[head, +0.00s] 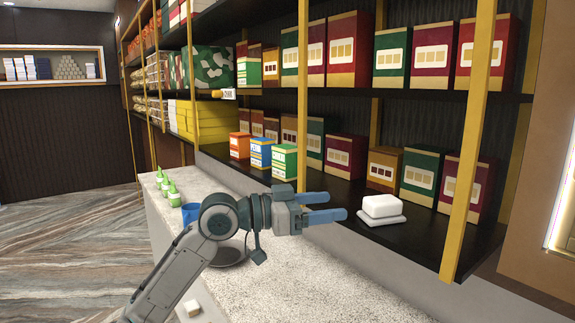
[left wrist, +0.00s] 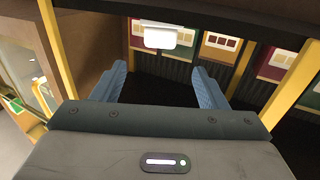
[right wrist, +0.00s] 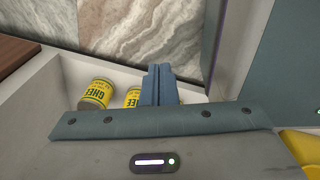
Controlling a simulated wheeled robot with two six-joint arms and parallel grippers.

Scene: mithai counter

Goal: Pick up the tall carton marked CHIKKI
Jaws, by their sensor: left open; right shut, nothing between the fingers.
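A green and white carton (head: 284,162) stands upright on the lower shelf. Its small lettering seems to read CHIKKI. It is the rightmost in a row with a blue carton (head: 260,153) and an orange carton (head: 239,146). My left gripper (head: 337,205) is open and empty in front of the shelf, to the right of and nearer than the green carton, apart from it. In the left wrist view, the left fingers (left wrist: 160,76) are spread and the green carton does not show. My right gripper (right wrist: 158,70) is shut and empty, seen only in the right wrist view.
A white block-shaped object (head: 381,206) sits on the shelf right of my left gripper. A yellow post (head: 470,150) stands at the shelf front. Green bottles (head: 173,195) and a blue cup (head: 190,214) stand on the counter. Ghee tins (right wrist: 96,93) lie near my right gripper.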

